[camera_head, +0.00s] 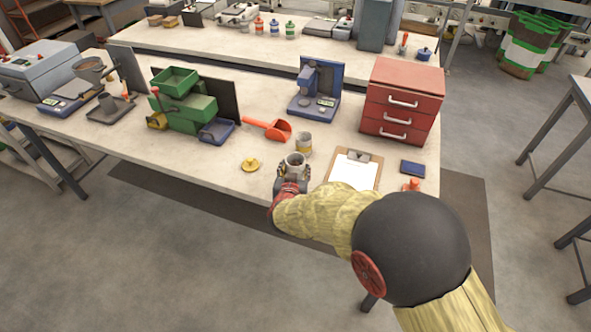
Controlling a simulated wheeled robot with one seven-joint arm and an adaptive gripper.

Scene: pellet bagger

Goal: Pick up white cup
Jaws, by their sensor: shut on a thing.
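The white cup (295,159) stands near the front edge of the workbench, and only its rim and upper part show. It looks upright, with a dark inside. My gripper (293,172) is shut on the cup, with fingers at its sides. The lower part of the cup is hidden by my gripper. I cannot tell whether the cup touches the bench or is slightly above it. My arm reaches in from the lower right.
A can with a yellowish band (304,144) stands just behind the cup. A yellow lid (251,164) lies to the left, a clipboard (341,182) to the right. A red scoop (270,129), green machine (188,108), blue instrument (316,90) and red drawer cabinet (401,103) stand farther back.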

